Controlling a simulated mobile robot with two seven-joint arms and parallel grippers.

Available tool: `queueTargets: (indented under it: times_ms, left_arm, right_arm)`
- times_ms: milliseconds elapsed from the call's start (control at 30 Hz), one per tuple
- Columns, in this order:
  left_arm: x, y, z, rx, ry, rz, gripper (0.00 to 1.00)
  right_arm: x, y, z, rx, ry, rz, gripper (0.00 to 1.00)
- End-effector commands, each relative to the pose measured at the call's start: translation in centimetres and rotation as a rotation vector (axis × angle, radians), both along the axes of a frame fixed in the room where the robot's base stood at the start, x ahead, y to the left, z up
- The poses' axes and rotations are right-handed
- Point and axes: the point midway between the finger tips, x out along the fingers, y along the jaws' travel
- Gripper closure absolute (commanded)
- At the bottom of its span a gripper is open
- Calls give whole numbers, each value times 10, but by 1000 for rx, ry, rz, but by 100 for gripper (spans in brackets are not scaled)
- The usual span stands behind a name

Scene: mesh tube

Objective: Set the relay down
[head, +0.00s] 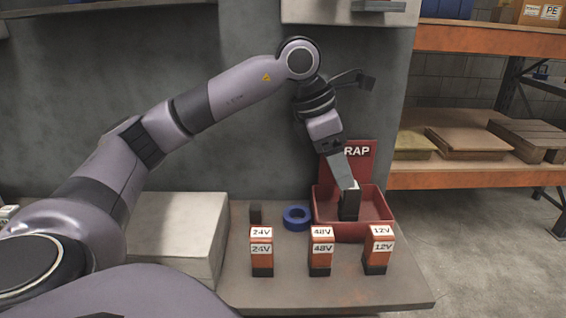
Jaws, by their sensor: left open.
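Three orange relays with white labels and dark bases stand upright in a row on the grey bench: the 24V relay (261,252), the 48V relay (321,251) and the 12V relay (378,250). My left gripper (349,212) points down into the red scrap bin (376,228), behind and between the 48V and 12V relays. It is open, seen edge-on, and its dark tips overlap the bin's inside. I see no relay in it. My right gripper is not in view.
A blue ring (297,217) and a small dark block (255,213) lie left of the bin. A large pale box (180,230) stands at the bench's left. The bench top (330,293) is clear in front of the relays. An orange shelf rack (470,177) stands at right.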

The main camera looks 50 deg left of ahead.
Motion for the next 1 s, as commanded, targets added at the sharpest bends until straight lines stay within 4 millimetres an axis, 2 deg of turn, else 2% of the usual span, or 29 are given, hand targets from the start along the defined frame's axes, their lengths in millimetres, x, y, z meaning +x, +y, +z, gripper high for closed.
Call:
queueTargets:
  times_ms: [100,500,700,1000]
  left_arm:
    - [-18,16,-5,5,5,4,34]
    - [-65,58,-5,4,6,5,34]
    - [-79,69,-5,2,6,2,34]
    - [-83,72,-4,2,5,1,34]
  right_arm:
    - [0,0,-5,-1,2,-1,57]
    - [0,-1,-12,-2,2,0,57]
    - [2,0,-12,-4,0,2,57]
    - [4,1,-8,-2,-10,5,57]
